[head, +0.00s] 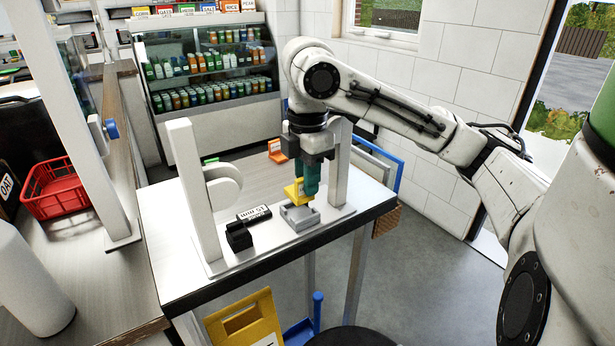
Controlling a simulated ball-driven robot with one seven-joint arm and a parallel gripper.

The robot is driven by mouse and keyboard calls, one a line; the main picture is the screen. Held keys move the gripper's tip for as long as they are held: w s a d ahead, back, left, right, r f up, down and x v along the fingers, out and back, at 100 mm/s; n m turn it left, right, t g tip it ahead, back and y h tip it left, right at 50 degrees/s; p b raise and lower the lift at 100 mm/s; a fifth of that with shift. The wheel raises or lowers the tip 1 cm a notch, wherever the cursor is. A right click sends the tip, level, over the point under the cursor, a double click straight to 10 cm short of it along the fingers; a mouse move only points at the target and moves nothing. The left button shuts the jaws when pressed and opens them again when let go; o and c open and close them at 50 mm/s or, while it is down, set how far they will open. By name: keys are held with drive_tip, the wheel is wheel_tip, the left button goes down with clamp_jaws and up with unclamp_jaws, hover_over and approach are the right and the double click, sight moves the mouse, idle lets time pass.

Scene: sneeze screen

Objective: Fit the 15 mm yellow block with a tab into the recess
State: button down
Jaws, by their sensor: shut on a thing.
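My gripper (306,187), with teal fingers, points down over the white table (176,268) and is shut on the yellow block (293,192). The block shows to the left of the fingers, with a raised part at its upper right; the fingers hide the rest. Directly below is a light grey fixture (300,222) on a white base plate, with the recess in its top. The block's lower edge looks close to the fixture's top; I cannot tell whether they touch.
A black label block (254,214) and a black block (238,237) stand left of the fixture. White uprights (193,190) flank the work area, one close right of my gripper. An orange piece (277,150) lies at the table's back. The table's front left is clear.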

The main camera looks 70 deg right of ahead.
drive_tip(key=shift+f+b, duration=1.45)
drive_tip(key=shift+f, duration=0.8)
drive_tip(key=c, duration=1)
unclamp_jaws()
drive_tip(key=shift+r, duration=0.1)
wheel_tip(320, 180, up, 11)
drive_tip(key=shift+f+p, duration=0.15)
drive_tip(key=shift+p, duration=0.65)
